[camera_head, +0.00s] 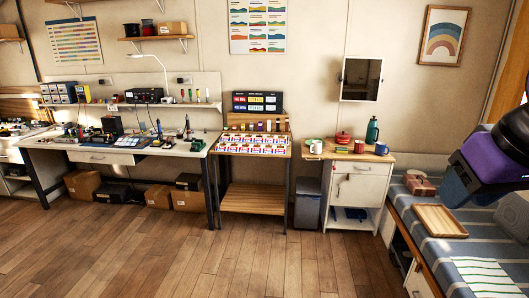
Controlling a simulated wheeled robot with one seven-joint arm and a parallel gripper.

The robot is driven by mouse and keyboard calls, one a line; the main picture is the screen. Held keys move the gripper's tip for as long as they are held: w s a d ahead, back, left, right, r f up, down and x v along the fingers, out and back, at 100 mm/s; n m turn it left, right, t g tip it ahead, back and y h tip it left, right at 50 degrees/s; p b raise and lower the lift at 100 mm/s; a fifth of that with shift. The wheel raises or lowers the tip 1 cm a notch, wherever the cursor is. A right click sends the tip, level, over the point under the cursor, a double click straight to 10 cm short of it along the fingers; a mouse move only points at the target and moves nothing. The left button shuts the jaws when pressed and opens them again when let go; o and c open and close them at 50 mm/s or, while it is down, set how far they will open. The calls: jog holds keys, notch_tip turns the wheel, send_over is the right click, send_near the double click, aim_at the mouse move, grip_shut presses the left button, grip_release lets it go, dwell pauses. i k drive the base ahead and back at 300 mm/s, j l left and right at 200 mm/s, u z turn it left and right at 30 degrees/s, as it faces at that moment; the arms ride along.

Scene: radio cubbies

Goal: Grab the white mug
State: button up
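A small white mug (316,148) stands at the left end of the wooden top of a small white cabinet (357,183), in the middle right of the head view. It looks upright, but it is too small to make out its handle. Dark and purple parts of my own arm show at the right edge, nearer to the camera than the cabinet. I cannot make out my gripper's fingers, and nothing of mine is near the mug.
On the cabinet top are a red mug (359,147), a blue mug (381,149), a red pot (343,138) and a green flask (372,131). A bench (440,246) with a wooden tray (440,221) is at right. The wooden floor (280,262) in front is clear.

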aim_at(315, 148)
jog(key=i, duration=2.95)
jog(key=i+l+u, duration=0.1)
jog(key=i, duration=1.35)
